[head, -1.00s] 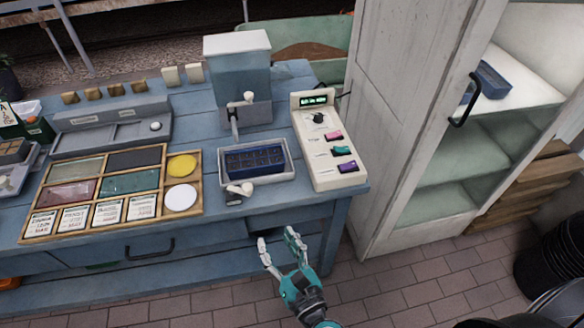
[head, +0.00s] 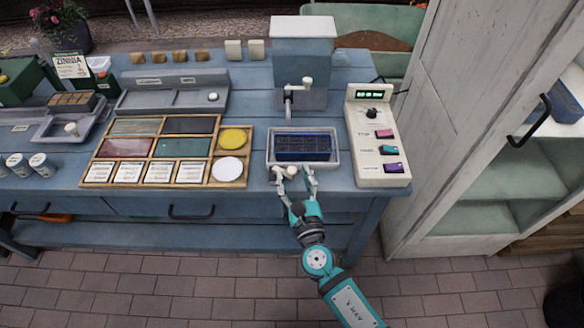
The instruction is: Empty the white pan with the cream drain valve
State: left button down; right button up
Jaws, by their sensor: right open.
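The white pan (head: 322,165) sits at the right part of the blue bench, below the grey dispenser. A dark blue seed tray (head: 303,147) lies in it; I cannot make out any liquid around the tray. The cream drain valve (head: 291,170) is at the pan's front left, partly hidden by my gripper. My right gripper (head: 294,180) is open at the pan's front edge, its fingers to either side of the valve; I cannot tell if they touch it. My left gripper is not in view.
The dispenser (head: 303,48) with a cream tap stands behind the pan. A cream control box (head: 377,140) with coloured switches is close on the right. A wooden sorting tray (head: 243,140) lies left. Another pan (head: 48,130) with a cream knob sits far left. A white cabinet (head: 440,130) stands right.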

jog(key=shift+x, duration=1)
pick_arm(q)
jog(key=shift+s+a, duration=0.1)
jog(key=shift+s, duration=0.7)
pick_arm(e)
jog(key=shift+w, duration=0.15)
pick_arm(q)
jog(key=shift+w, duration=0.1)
pick_arm(e)
grip_shut()
